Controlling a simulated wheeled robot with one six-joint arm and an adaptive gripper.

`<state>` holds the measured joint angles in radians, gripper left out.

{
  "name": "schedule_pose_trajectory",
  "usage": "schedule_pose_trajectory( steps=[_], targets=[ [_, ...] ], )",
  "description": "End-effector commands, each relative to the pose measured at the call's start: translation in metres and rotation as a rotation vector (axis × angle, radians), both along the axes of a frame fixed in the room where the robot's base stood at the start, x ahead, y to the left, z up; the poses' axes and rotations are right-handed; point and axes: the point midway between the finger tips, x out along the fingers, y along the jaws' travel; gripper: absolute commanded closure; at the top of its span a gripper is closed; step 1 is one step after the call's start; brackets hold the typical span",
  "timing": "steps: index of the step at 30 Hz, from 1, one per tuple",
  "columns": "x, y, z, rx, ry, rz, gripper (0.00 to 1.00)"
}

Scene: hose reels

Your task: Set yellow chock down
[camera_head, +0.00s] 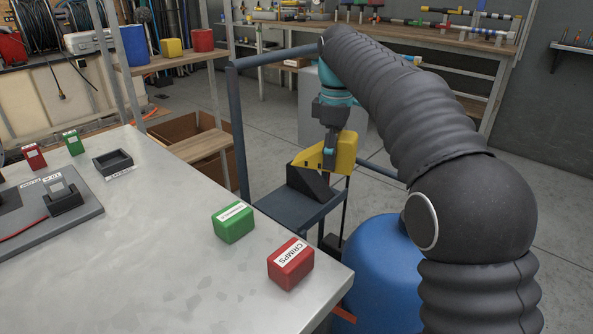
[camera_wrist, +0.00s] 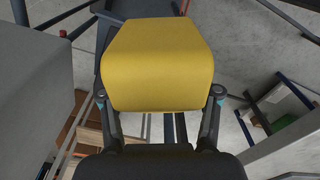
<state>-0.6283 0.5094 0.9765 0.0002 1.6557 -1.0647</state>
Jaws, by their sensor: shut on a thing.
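The yellow chock (camera_head: 340,155), with a dark wedge-shaped part below it, is in my gripper (camera_head: 329,150) in the head view. It is over a dark blue-grey cart platform (camera_head: 272,207) beyond the table's far edge. I cannot tell whether its underside touches the platform. In the wrist view the chock (camera_wrist: 158,65) fills the upper middle, with one finger of my gripper (camera_wrist: 159,96) on each side of it. The chock hides much of what is below it.
The metal table (camera_head: 165,235) fills the left front, with a green box (camera_head: 233,222) and a red CRIMPS box (camera_head: 290,264) near its edge. A blue drum (camera_head: 378,265) stands right of the cart. The cart's upright frame (camera_head: 240,140) rises left of my gripper.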

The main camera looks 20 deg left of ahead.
Motion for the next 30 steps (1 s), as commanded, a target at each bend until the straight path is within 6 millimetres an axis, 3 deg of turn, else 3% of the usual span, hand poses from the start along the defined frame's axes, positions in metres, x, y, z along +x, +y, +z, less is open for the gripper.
schedule_pose_trajectory(
  steps=[3, 10, 15, 30],
  targets=[
    [0.006, 0.041, -0.033, -0.001, 0.002, -0.001, 1.00],
    [0.009, 0.084, -0.071, 0.000, -0.001, -0.010, 1.00],
    [0.009, 0.092, -0.081, 0.001, -0.001, -0.011, 1.00],
    [0.008, 0.091, -0.125, 0.000, 0.000, -0.012, 1.00]
  ],
)
